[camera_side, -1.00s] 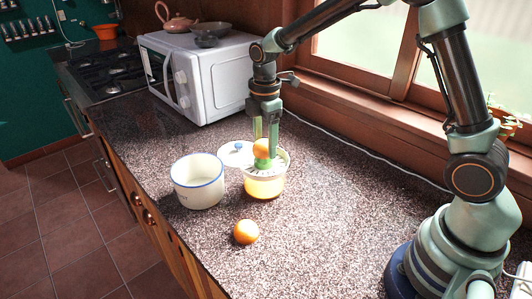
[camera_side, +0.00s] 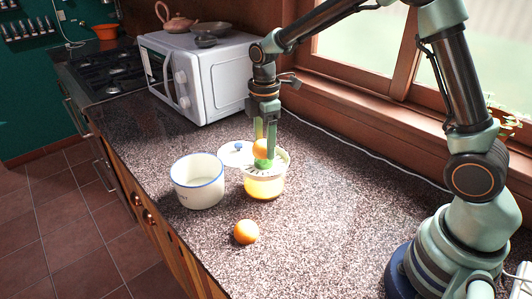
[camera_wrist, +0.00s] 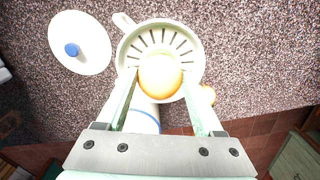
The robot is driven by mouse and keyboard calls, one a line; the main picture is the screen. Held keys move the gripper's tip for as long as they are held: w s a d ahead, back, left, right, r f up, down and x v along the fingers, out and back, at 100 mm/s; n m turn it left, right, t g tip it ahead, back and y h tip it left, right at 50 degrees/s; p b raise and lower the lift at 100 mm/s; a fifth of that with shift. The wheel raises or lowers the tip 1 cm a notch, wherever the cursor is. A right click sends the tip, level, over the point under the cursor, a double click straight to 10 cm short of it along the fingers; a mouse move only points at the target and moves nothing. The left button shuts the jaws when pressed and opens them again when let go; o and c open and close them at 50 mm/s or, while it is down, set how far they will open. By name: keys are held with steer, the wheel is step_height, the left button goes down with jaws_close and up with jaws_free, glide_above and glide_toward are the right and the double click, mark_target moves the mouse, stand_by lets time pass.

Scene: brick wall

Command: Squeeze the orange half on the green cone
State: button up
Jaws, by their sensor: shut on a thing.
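My gripper (camera_side: 265,140) points straight down over the juicer and is shut on the orange half (camera_side: 260,147). In the wrist view the orange half (camera_wrist: 160,75) sits between the two fingers, over the middle of the slotted strainer (camera_wrist: 187,45). The green cone (camera_side: 263,163) shows just below the fruit in the side view; the fruit hides its top, and the two look in contact. The juicer's bowl (camera_side: 264,186) below is yellow-orange, as if holding juice. In the wrist view the cone is hidden under the fruit.
A white pot with a blue rim (camera_side: 198,189) stands close left of the juicer. A white lid with a blue knob (camera_side: 234,156) lies behind. Another orange (camera_side: 246,232) lies in front. A white microwave (camera_side: 210,80) stands at the back. The counter to the right is clear.

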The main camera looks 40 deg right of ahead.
steer(key=shift+n, duration=0.6)
steer(key=shift+f+n, duration=0.15)
steer(key=shift+n, duration=1.55)
steer(key=shift+m, duration=1.7)
steer(key=m, duration=0.3)
steer(key=shift+m, duration=0.3)
